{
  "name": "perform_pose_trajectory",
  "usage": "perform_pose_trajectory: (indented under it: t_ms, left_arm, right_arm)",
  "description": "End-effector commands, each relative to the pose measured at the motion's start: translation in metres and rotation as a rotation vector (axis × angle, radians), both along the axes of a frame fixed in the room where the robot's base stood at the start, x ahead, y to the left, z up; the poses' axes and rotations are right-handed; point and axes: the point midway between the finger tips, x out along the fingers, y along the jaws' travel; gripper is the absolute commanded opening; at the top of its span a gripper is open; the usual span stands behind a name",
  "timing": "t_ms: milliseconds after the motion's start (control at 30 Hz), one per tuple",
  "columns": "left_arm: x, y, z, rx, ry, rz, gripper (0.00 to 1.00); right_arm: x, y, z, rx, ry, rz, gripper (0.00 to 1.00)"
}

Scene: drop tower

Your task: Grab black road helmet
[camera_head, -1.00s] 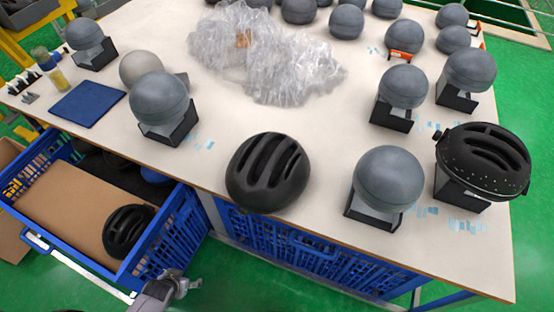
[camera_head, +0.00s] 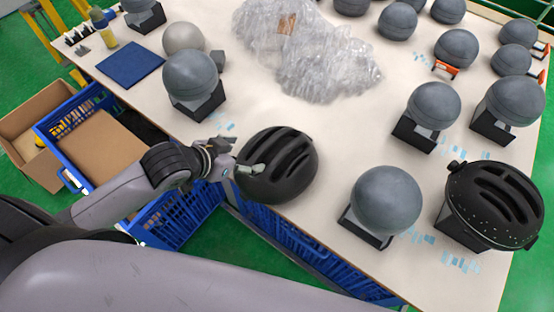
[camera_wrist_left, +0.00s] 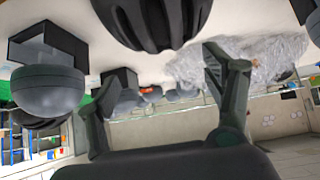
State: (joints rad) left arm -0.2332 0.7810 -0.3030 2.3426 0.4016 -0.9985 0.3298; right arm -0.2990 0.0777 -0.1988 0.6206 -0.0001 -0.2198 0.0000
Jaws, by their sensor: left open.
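A black vented road helmet (camera_head: 285,170) sits on the white table (camera_head: 320,130) near its front edge, apart from the grey headforms. My left gripper (camera_head: 236,157) is at the helmet's left side in the head view, one finger overlapping the shell. The gripper is open. In the left wrist view the helmet (camera_wrist_left: 150,18) is at the top, ahead of the spread fingers (camera_wrist_left: 160,95), and nothing is held. I cannot tell whether a finger touches it. Another black helmet (camera_head: 490,205) with a dotted rim sits on a stand at the right. My right gripper is not in view.
Grey headforms on black stands stand close by, one at the back left (camera_head: 190,78) and one to the right (camera_head: 387,203). Crumpled clear plastic (camera_head: 310,65) lies behind. A blue crate (camera_head: 185,222) is below, partly hidden by my arm.

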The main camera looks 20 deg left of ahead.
Motion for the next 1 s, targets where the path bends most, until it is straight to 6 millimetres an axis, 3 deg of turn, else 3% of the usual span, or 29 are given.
perform_pose_trajectory:
  t_ms: [167,433,733,1000]
  left_arm:
    - [0.025,-0.012,-0.024,-0.005,0.0,0.003,0.74]
    - [0.057,-0.026,-0.06,-0.002,0.0,0.002,0.74]
    - [0.07,-0.032,-0.074,-0.001,-0.002,0.001,0.74]
    - [0.091,-0.04,-0.092,0.0,0.0,0.001,0.74]
  right_arm:
    - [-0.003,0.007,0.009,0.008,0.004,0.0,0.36]
    - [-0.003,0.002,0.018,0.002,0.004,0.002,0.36]
    - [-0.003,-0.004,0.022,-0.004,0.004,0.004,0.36]
    - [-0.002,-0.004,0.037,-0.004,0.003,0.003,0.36]
